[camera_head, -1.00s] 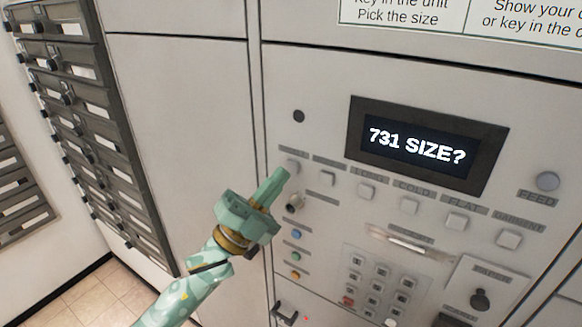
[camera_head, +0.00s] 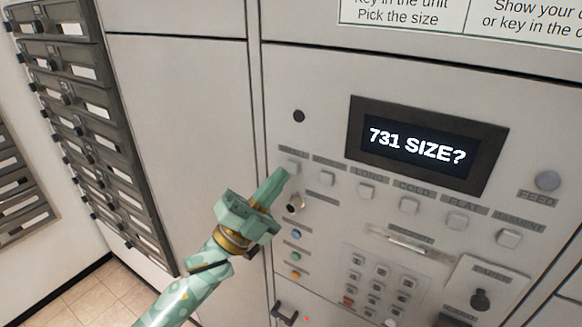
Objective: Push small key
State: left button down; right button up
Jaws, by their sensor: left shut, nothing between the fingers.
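The leftmost key in the row under the display, likely the small key (camera_head: 292,166), is a pale square button whose label is partly hidden. My left gripper (camera_head: 284,174) is shut and empty, with its fingertips at the lower left edge of that key and overlapping it in the picture. I cannot tell whether they touch. The display (camera_head: 418,145) above reads "731 SIZE?". My right gripper is not in view.
Several more keys run right along the row, such as the one beside it (camera_head: 327,179). Below are a metal knob (camera_head: 295,204), coloured buttons, a number keypad (camera_head: 378,283) and a slot. Dark mailboxes (camera_head: 85,120) line the left wall.

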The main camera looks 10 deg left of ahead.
pick_arm(q)
jog(key=shift+w, duration=0.2)
jog(key=shift+w+d, duration=0.15)
jog(key=shift+w, duration=0.1)
jog(key=shift+w+d+b, duration=0.1)
jog(key=shift+w+b, duration=0.2)
dwell(0.9)
jog(key=shift+s, duration=0.1)
jog(key=shift+s+a+p, duration=0.25)
jog(key=shift+s+p, duration=0.05)
jog(key=shift+s, duration=0.35)
jog(key=s, duration=0.1)
jog(key=s+a+p, duration=0.1)
jog(key=s, duration=0.2)
jog(key=shift+s+a, duration=0.35)
